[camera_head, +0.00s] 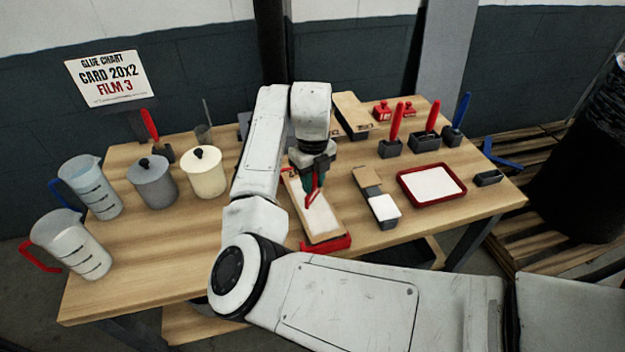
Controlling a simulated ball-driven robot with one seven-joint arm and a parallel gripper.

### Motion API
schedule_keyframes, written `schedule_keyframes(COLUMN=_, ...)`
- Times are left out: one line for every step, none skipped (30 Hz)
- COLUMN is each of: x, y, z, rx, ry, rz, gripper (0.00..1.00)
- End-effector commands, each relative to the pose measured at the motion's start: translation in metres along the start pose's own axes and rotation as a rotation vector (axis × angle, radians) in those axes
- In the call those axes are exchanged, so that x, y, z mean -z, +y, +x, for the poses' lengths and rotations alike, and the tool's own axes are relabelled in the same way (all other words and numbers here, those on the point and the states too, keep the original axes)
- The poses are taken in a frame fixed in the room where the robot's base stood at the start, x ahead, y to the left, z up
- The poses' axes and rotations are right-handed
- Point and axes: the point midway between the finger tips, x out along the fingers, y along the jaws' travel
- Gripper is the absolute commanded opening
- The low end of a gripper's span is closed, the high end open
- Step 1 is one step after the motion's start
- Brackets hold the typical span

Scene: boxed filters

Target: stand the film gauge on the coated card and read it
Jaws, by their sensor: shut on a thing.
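My gripper (316,178) is at the middle of the table, pointing down over a long board. It is shut on a small thin red piece (314,198), partly hidden by the fingers. I cannot tell for sure whether this is the film gauge. Beneath it a pale, whitish card (321,221) lies along the wooden board, which has a red end piece (326,244) at the near end. The red piece is over or on the card; I cannot tell whether it touches. No scale reading is legible.
Left stand two clear jugs (90,188) (72,246), a grey pot (153,182) and a cream pot (203,173). Right are a white-ended block (384,208), a red tray (459,194) and handled tools in holders (394,148). A sign (107,78) reads "CARD 20X2 FILM 3".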

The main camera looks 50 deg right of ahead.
Motion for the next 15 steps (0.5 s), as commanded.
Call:
schedule_keyframes(x=0.000, y=0.000, z=-0.008, rx=0.001, ry=-0.001, rz=0.000, gripper=0.00)
schedule_keyframes(x=0.000, y=0.000, z=-0.010, rx=0.001, ry=-0.001, rz=0.000, gripper=0.00)
schedule_keyframes(x=0.000, y=0.000, z=-0.013, rx=0.001, ry=-0.001, rz=0.000, gripper=0.00)
schedule_keyframes(x=0.000, y=0.000, z=-0.015, rx=0.001, ry=-0.001, rz=0.000, gripper=0.00)
schedule_keyframes(x=0.000, y=0.000, z=-0.017, rx=0.001, ry=-0.002, rz=0.001, gripper=0.00)
schedule_keyframes(x=0.000, y=0.000, z=-0.020, rx=0.001, ry=-0.002, rz=0.001, gripper=0.00)
schedule_keyframes(x=0.000, y=0.000, z=-0.022, rx=0.001, ry=-0.002, rz=0.001, gripper=0.00)
schedule_keyframes(x=0.000, y=0.000, z=-0.025, rx=0.001, ry=-0.002, rz=0.001, gripper=0.00)
schedule_keyframes(x=0.000, y=0.000, z=-0.028, rx=0.001, ry=-0.002, rz=0.001, gripper=0.00)
schedule_keyframes(x=0.000, y=0.000, z=-0.030, rx=0.001, ry=-0.001, rz=0.001, gripper=0.00)
schedule_keyframes(x=0.000, y=0.000, z=-0.032, rx=0.000, ry=-0.001, rz=0.001, gripper=0.00)
schedule_keyframes(x=0.000, y=0.000, z=-0.035, rx=0.000, ry=-0.001, rz=0.001, gripper=0.00)
schedule_keyframes(x=0.000, y=0.000, z=-0.037, rx=0.000, ry=-0.001, rz=0.001, gripper=0.00)
schedule_keyframes(x=0.000, y=0.000, z=-0.039, rx=0.000, ry=-0.001, rz=0.001, gripper=0.00)
schedule_keyframes(x=0.000, y=0.000, z=-0.042, rx=0.000, ry=-0.001, rz=0.001, gripper=0.00)
